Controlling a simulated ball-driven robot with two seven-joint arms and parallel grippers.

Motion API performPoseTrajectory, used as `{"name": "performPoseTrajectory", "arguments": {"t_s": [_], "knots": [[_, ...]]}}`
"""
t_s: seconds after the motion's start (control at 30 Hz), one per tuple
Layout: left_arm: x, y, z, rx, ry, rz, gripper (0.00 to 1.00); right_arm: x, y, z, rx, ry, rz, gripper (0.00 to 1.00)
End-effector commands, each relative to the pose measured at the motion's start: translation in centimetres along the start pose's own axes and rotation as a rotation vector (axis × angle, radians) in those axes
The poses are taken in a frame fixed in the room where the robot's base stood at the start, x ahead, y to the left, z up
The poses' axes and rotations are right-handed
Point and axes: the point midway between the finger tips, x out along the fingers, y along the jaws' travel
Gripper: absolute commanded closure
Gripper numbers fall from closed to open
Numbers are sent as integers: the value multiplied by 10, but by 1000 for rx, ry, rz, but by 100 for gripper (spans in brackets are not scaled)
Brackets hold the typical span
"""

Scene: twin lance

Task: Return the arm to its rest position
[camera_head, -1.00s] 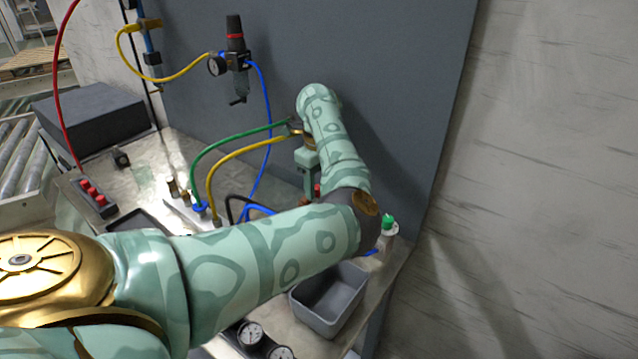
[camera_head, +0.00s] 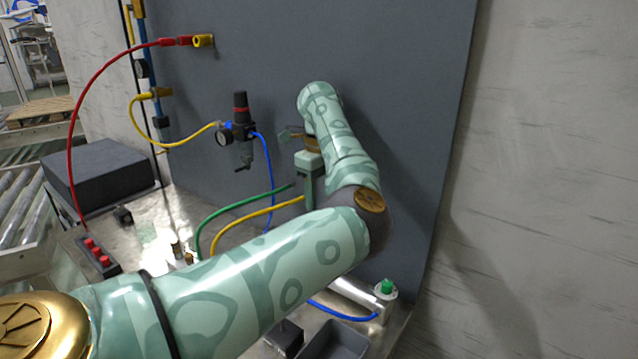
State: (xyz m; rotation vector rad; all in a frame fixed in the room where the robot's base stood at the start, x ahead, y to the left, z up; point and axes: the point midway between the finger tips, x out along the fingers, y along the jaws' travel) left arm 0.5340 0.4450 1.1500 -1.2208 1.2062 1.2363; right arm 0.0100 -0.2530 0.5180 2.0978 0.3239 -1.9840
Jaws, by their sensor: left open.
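My left arm (camera_head: 250,275), pale green with darker patches, reaches in from the lower left across the bench and bends up at a dark elbow. Its wrist (camera_head: 320,100) stands in front of the grey back panel. My left gripper (camera_head: 307,185) hangs below the wrist, open, with no object visible in it. One finger shows clearly; the other is hard to make out. The green hose (camera_head: 235,205) and yellow hose (camera_head: 240,218) run toward it in the picture; whether they touch it I cannot tell. My right gripper is out of view.
A black regulator with a gauge (camera_head: 241,130) hangs on the panel (camera_head: 410,130), left of my wrist. A red hose (camera_head: 90,105) loops at left. Space right of the arm is clear.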

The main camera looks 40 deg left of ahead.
Motion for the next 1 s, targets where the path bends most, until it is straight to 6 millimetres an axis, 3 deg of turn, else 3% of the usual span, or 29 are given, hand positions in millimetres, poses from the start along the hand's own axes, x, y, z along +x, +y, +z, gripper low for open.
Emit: {"name": "performPoseTrajectory", "arguments": {"t_s": [0.13,0.73,1.0], "knots": [[-11,0,0,1,0,0,56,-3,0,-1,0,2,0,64],[-13,0,0,0,0,0,56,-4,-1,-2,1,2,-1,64],[-64,5,0,0,1,-21,56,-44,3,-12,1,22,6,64]]}}
